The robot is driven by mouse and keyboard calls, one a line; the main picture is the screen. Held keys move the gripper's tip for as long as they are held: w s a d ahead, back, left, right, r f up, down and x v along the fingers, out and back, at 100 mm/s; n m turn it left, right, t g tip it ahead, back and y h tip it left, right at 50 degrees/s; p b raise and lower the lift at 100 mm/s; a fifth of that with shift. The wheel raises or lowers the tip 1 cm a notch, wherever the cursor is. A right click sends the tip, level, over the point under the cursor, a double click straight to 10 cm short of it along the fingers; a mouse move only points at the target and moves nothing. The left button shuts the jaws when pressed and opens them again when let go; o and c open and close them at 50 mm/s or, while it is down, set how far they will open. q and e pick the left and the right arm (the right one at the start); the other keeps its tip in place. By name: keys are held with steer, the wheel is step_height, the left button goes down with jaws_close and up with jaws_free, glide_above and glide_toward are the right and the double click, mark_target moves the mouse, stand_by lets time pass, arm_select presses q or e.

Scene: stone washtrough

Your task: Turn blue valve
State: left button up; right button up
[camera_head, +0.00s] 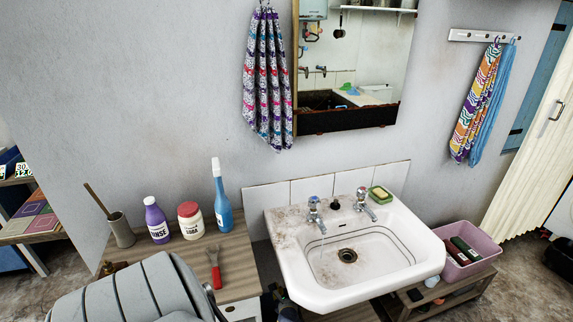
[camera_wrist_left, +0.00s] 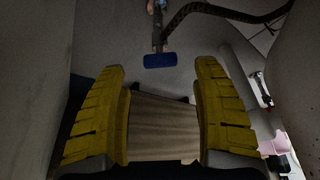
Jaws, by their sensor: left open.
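The blue valve handle (camera_wrist_left: 160,61) shows in the left wrist view as a short blue bar, at the top middle. It sits at the end of a thin pipe fitting, with a dark braided hose beside it. My left gripper (camera_wrist_left: 160,82) is open, its two yellow ridged fingers pointing up the picture. The handle lies just beyond and between the fingertips, and no contact shows. In the head view I cannot make out the valve or the left fingertips; my grey arm fills the lower left. My right gripper is in neither view.
A white sink (camera_head: 348,276) with two taps stands right of a wooden cabinet top (camera_head: 240,255). Bottles, a red-lidded jar (camera_head: 190,220) and a red-handled tool (camera_head: 214,268) stand or lie on it. A pink crate (camera_head: 485,243) is right of the sink. The space beneath the sink is dark.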

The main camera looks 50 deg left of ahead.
arm_select(q)
steer(key=shift+x, duration=2.7)
steer(key=c, duration=1.3)
